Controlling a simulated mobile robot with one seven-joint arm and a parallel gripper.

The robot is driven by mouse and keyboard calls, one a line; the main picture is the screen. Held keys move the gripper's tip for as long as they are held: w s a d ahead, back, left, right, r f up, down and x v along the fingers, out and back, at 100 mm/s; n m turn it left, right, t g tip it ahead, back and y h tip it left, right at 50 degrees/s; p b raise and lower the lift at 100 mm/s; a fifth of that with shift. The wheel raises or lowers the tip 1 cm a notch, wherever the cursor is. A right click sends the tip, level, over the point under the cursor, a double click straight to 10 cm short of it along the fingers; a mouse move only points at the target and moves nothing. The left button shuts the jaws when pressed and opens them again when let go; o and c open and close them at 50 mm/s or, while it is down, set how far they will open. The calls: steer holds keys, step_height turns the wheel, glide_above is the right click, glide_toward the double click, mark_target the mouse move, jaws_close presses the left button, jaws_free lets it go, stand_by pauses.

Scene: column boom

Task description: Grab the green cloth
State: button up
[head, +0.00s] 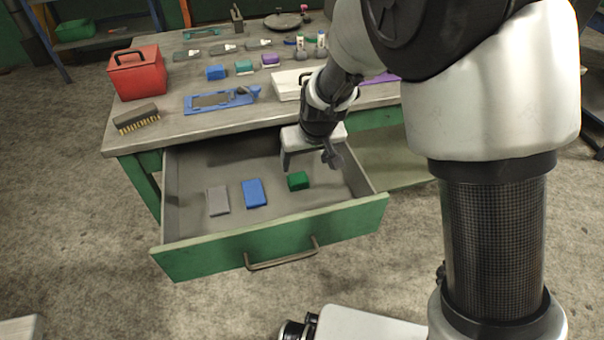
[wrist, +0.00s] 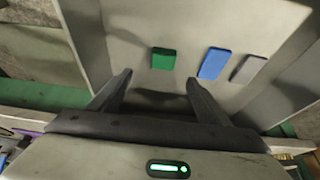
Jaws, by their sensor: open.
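The green cloth (head: 298,181) is a small folded block lying flat in the open drawer, to the right of the other two cloths. It also shows in the wrist view (wrist: 163,59), beyond my fingertips and roughly between their lines. My gripper (head: 312,165) is above the drawer, behind and slightly above the green cloth in the head view. In the wrist view my gripper (wrist: 157,78) has its two fingers spread apart with nothing between them. The fingers do not appear to touch the cloth.
A blue cloth (head: 254,193) and a grey cloth (head: 218,201) lie left of the green one. The drawer front (head: 200,254) and side walls surround them. The workbench (head: 165,135) behind holds a red box (head: 137,74), a brush (head: 136,119) and a blue tool (head: 220,100).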

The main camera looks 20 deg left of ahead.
steer(key=b, duration=0.1)
glide_above(298, 178)
steer(key=s+d, duration=0.2)
step_height(298, 178, down, 6)
steer(key=shift+w, duration=0.15)
steer(key=x, duration=0.1)
steer(key=b+x, duration=0.1)
steer(key=x, duration=0.1)
steer(key=b+x, duration=0.1)
steer(key=shift+s+a+f, duration=0.2)
steer(key=shift+s+a, duration=0.05)
steer(key=shift+a, duration=0.15)
steer(key=shift+w+a+f, duration=0.1)
steer(key=shift+w+f, duration=0.1)
steer(key=shift+f, duration=0.15)
steer(key=c, duration=1.1)
